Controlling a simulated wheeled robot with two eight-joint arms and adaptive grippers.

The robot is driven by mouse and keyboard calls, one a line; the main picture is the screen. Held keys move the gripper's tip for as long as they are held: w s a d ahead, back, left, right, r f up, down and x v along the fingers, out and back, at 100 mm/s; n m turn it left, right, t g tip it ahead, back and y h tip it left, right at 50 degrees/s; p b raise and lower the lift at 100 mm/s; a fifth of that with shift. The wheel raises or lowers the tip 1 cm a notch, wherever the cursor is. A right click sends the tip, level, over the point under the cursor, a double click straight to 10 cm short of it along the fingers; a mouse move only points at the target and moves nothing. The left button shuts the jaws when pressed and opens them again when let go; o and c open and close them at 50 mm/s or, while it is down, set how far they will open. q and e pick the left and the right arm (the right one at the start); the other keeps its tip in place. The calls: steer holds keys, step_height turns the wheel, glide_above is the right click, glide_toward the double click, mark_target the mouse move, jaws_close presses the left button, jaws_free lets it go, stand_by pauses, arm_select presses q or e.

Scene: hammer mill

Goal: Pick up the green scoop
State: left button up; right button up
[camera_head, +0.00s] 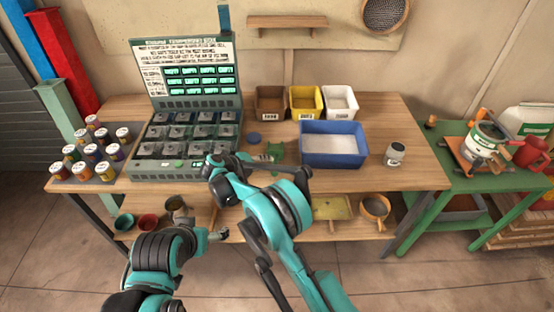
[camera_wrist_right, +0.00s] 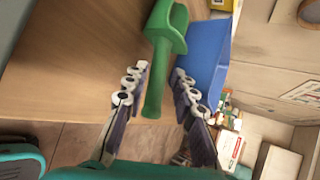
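In the head view my right gripper (camera_head: 262,160) is small, just left of the scoop. My left gripper (camera_head: 218,235) is low in front of the table edge; its fingers are too small to read.
The blue tray (camera_head: 333,158) of pale material stands right of the scoop. A green-grey case (camera_head: 185,170) with compartments stands to the left, near several jars (camera_head: 92,155). Small bins (camera_head: 305,101) stand behind. A white jar (camera_head: 394,155) is farther right, with bare tabletop around it.

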steer(key=x, duration=0.2)
steer(key=b+x, duration=0.1)
steer(key=x, duration=0.1)
steer(key=b+x, duration=0.1)
steer(key=x, duration=0.1)
steer(key=shift+w+a+f, duration=0.1)
steer(key=shift+w+a, duration=0.1)
steer(key=shift+w, duration=0.2)
jaws_close()
step_height(320, 180, up, 10)
steer(key=p, duration=0.3)
